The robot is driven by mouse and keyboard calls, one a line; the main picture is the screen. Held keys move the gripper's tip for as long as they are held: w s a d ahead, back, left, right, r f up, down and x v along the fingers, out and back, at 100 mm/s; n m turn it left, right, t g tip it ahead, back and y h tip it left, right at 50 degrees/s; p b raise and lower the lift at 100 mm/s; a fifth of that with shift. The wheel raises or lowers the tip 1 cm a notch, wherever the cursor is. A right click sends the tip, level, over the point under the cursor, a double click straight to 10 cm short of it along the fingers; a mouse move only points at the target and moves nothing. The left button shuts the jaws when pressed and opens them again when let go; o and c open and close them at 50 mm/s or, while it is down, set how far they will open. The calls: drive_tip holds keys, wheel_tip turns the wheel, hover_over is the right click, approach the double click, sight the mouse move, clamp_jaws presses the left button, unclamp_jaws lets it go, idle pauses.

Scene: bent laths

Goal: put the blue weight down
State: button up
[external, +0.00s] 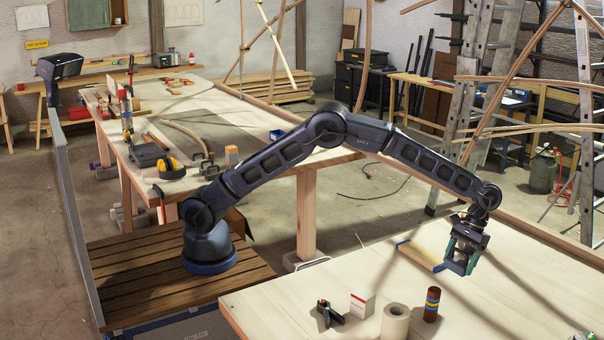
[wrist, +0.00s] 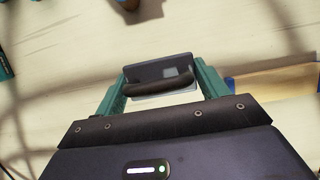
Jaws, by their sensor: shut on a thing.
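My gripper (external: 462,262) points down over the near pale tabletop (external: 500,315). It is shut on a block-shaped weight with a curved dark handle. In the wrist view the weight (wrist: 160,72) sits between the teal fingers (wrist: 160,92). It looks slate grey here, and its blue colour is not clear. In the external view the fingers mostly hide it. I cannot tell whether its underside touches the tabletop.
A wooden strip with blue edging (external: 422,256) lies just left of my gripper. A banded brown cylinder (external: 431,304), a pale roll (external: 395,322), a red-and-white box (external: 362,303) and a black clamp-like tool (external: 328,314) stand nearer the front. The tabletop right of my gripper is clear.

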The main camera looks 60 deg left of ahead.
sight(450, 297)
drive_tip(key=shift+f, duration=4.9)
drive_tip(key=o, duration=1.6)
drive_tip(key=shift+f, duration=0.15)
drive_tip(key=shift+c, duration=0.2)
